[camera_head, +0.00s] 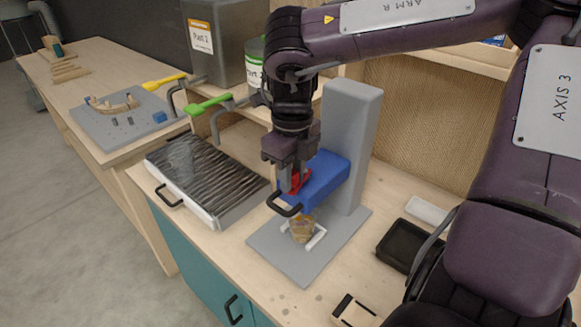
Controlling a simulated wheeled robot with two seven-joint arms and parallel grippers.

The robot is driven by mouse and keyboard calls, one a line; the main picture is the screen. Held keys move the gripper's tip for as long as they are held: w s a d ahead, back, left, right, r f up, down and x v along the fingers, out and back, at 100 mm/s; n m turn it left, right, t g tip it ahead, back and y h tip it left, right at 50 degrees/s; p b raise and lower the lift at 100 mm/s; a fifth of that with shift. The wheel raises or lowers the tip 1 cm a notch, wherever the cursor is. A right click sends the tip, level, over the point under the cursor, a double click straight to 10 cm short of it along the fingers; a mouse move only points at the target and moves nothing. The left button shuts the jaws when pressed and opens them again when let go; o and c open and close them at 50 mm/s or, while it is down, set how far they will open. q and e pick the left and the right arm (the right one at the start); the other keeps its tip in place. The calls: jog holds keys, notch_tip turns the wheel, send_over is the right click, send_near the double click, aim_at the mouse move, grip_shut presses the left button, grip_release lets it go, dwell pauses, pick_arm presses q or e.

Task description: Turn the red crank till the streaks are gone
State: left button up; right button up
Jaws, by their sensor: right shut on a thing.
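The red crank (301,181) sits at the front of the blue head (325,180) on a grey stand (350,140). My right gripper (293,183) points down over it and is shut on the crank; the fingers hide part of it. Below the blue head a small clear cup (302,228) with streaky orange-brown and pale contents stands in a white holder (317,238) on the grey base plate (282,256). A black curved handle (284,207) juts from the blue head's front. My left gripper is not in view.
A tray with dark streaked surface (205,170) lies left of the stand. Paint containers (222,45) with yellow (165,81) and green (209,105) tap levers stand behind. A black tray (405,246) lies right. A side bench (95,60) holds wooden parts.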

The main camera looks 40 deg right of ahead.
jog(key=shift+s+d+r+n+p, duration=0.2)
jog(key=shift+s+n+p, duration=0.4)
jog(key=shift+n, duration=0.4)
jog(key=n, duration=0.1)
jog(key=s+d+n+p, duration=0.1)
jog(key=n, duration=0.1)
jog(key=n+p, duration=0.1)
jog(key=shift+s+d+n, duration=0.2)
jog(key=shift+s+n, duration=0.05)
jog(key=shift+n, duration=0.05)
jog(key=shift+s+d+f+n+p, duration=0.1)
jog(key=shift+d+n+p, duration=0.65)
jog(key=shift+n, duration=1.35)
jog(key=shift+s+d+n+p, duration=0.15)
jog(key=shift+d+n+p, duration=0.25)
jog(key=shift+d+n, duration=1.25)
jog(key=shift+s+d+f+n+p, duration=0.1)
jog(key=shift+d+n+p, duration=0.4)
jog(key=shift+n, duration=2.05)
jog(key=o, duration=1)
